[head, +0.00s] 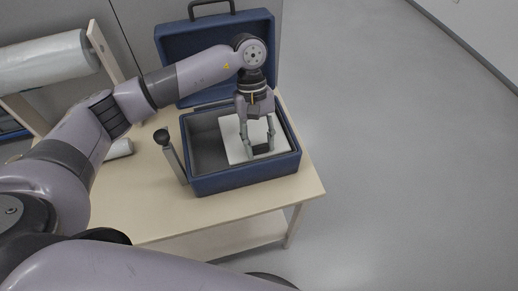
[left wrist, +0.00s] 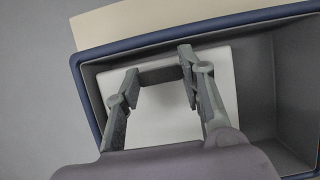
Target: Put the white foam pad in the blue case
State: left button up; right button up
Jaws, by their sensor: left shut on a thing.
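The blue case (head: 245,181) stands open on the table, with its lid (head: 172,50) raised at the back. The white foam pad (head: 232,140) is a flat square inside the case's outline, in its right part in the head view. It also shows in the left wrist view (left wrist: 160,120), within the case's rim (left wrist: 92,105). My left gripper (head: 259,147) points down over the pad. Its fingers are shut on a dark block (left wrist: 160,75) that appears to belong to the pad. I cannot tell whether the pad touches the case floor. My right gripper is out of view.
A dark-knobbed upright rod (head: 172,155) stands close to the case's left side. A small white roll (head: 119,149) lies on the table (head: 165,212) farther left. A rack with a large wrapped roll (head: 45,62) is at the back left. The floor at right is clear.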

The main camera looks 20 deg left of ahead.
aim_at(259, 153)
pick_arm(q)
jog(key=shift+f, duration=0.3)
notch_tip(259, 153, down, 3)
jog(key=shift+f, duration=0.65)
jog(key=o, duration=1)
jog(key=shift+r, duration=0.1)
jog(key=shift+o, duration=0.2)
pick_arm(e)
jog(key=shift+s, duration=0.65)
pick_arm(q)
jog(key=shift+r, duration=0.1)
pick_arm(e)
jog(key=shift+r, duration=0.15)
